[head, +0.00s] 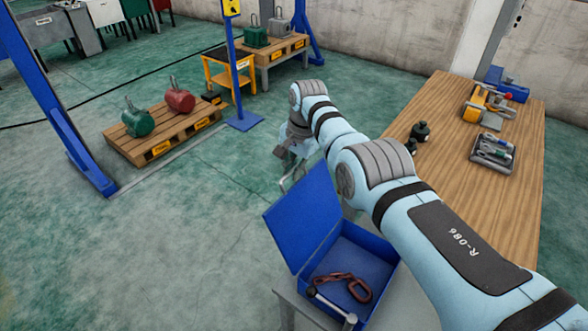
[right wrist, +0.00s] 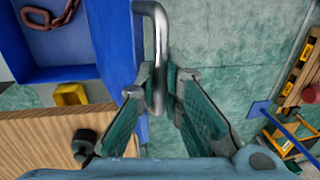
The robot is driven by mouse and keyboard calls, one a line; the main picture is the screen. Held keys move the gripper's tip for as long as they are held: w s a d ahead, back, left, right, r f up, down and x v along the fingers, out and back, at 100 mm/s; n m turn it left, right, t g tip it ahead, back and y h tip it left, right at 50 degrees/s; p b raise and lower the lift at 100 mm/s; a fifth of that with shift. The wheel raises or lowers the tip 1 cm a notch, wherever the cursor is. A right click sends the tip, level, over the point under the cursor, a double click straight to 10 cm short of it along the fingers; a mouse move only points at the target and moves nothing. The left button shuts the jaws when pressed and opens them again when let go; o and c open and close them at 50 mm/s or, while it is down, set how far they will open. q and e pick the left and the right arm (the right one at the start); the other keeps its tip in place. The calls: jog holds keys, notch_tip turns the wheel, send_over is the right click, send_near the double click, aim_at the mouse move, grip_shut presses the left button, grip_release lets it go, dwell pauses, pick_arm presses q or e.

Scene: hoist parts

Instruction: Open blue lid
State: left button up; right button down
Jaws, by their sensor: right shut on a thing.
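The blue lid (head: 300,217) stands raised, tilted up at the left side of the blue box (head: 383,254). The box is open, and a rusty chain with a hook (head: 352,288) lies inside. In the right wrist view the lid (right wrist: 112,42) shows nearly edge-on, with a bent metal handle (right wrist: 157,28) on its outer side. My right gripper (right wrist: 157,98) is shut on this handle. In the head view the right gripper (head: 290,168) is beyond the lid's top edge, partly hidden by my own arm. My left gripper is out of view.
The box rests on a grey stand (head: 288,295). A wooden table (head: 462,165) at right carries a tool tray (head: 492,151), a yellow device (head: 487,104) and dark weights (head: 419,131). A pallet (head: 160,138) with green and red weights stands on open floor at left.

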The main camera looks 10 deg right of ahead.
jog(key=c, duration=1.7)
grip_release()
jog(key=shift+r, duration=0.1)
notch_tip(320, 180, up, 12)
jog(key=s+d, duration=0.1)
jog(key=shift+s+d, duration=0.15)
jog(key=shift+s, duration=0.1)
